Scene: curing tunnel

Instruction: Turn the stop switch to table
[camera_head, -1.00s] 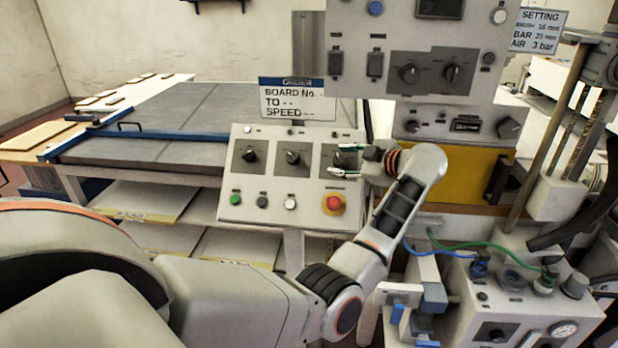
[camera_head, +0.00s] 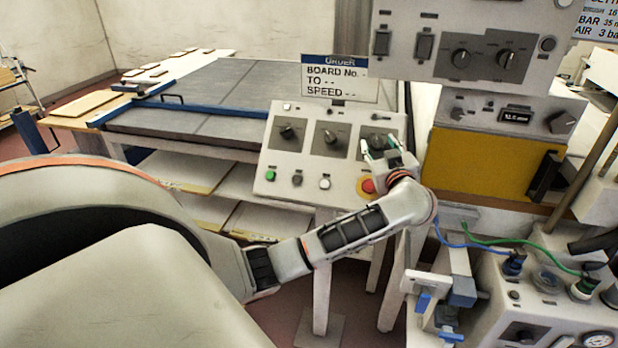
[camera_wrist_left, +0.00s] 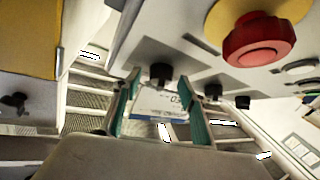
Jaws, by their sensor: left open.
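A sloped control panel (camera_head: 340,112) carries a row of three dark rotary switches. The left switch (camera_head: 287,132) and middle switch (camera_head: 331,137) show clearly. The right switch (camera_head: 377,140) is partly hidden by my left gripper (camera_head: 379,149). Their labels are too small to read, so I cannot tell which is the stop switch. In the left wrist view the nearest switch (camera_wrist_left: 160,74) shows beyond and between the two open, green-lined fingers (camera_wrist_left: 161,108). The fingers appear apart from it. My right gripper is not in view.
A red button on a yellow base (camera_wrist_left: 258,40) sits close to my left gripper. Green (camera_head: 271,174), grey and white buttons line the panel's lower edge. An order sign (camera_head: 339,78) stands behind it. A yellow-fronted unit (camera_head: 480,165) is at the right.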

